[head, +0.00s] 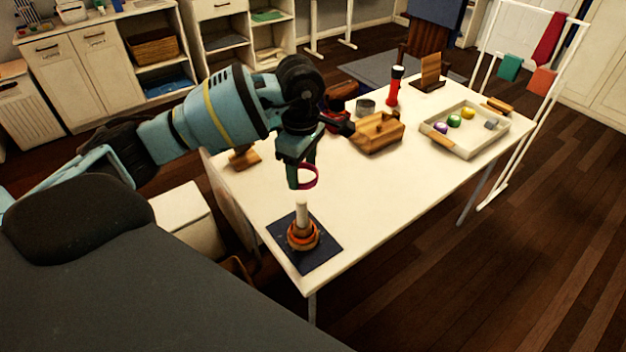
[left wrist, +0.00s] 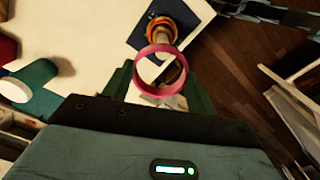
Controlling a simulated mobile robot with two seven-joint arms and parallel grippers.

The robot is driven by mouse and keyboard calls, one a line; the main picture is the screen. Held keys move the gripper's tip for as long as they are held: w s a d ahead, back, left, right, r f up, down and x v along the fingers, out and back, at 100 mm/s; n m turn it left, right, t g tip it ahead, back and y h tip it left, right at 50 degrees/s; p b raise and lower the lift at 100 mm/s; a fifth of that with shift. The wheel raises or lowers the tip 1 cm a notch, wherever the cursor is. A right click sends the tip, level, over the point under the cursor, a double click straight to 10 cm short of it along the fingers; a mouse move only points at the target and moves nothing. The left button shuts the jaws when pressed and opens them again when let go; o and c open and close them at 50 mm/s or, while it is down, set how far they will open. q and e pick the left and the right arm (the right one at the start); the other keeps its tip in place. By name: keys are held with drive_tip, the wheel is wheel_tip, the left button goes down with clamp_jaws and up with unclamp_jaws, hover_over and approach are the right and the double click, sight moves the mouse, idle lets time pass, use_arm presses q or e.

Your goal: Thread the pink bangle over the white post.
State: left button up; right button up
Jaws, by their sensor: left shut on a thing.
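The white post (head: 301,214) stands upright on a dark square mat at the table's near corner. Rings in orange and brown sit around its foot; the post's foot also shows in the left wrist view (left wrist: 162,27). My left gripper (head: 300,180) is shut on the pink bangle (head: 309,178) and holds it above the post's top, apart from it. In the left wrist view the bangle (left wrist: 161,49) hangs between the green fingers, and part of the post shows through its opening. My right gripper is not in view.
The mat (head: 322,253) lies near the white table's (head: 350,215) front edge. Behind are a wooden box (head: 378,134), a red flashlight (head: 394,88) and a tray (head: 490,141) with coloured balls. A wooden stand (head: 243,158) is at the left edge. The table's middle is clear.

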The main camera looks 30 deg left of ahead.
use_arm(q)
drive_tip(key=shift+s+r+m, duration=0.3)
drive_tip(key=shift+r, duration=0.1)
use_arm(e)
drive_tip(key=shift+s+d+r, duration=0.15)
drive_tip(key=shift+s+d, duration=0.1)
use_arm(q)
drive_tip(key=shift+a+f, duration=0.1)
drive_tip(key=shift+f, duration=0.05)
drive_tip(key=b, duration=0.2)
hover_over(302, 199)
drive_tip(key=shift+s+f, duration=0.1)
drive_tip(key=shift+f, duration=2.2)
drive_tip(key=shift+f+b, duration=0.8)
drive_tip(key=shift+f, duration=1.45)
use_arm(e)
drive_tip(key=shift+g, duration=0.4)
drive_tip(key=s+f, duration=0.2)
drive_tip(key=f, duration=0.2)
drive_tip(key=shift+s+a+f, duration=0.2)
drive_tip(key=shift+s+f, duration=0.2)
use_arm(q)
drive_tip(key=o, duration=1)
drive_tip(key=shift+o, duration=0.2)
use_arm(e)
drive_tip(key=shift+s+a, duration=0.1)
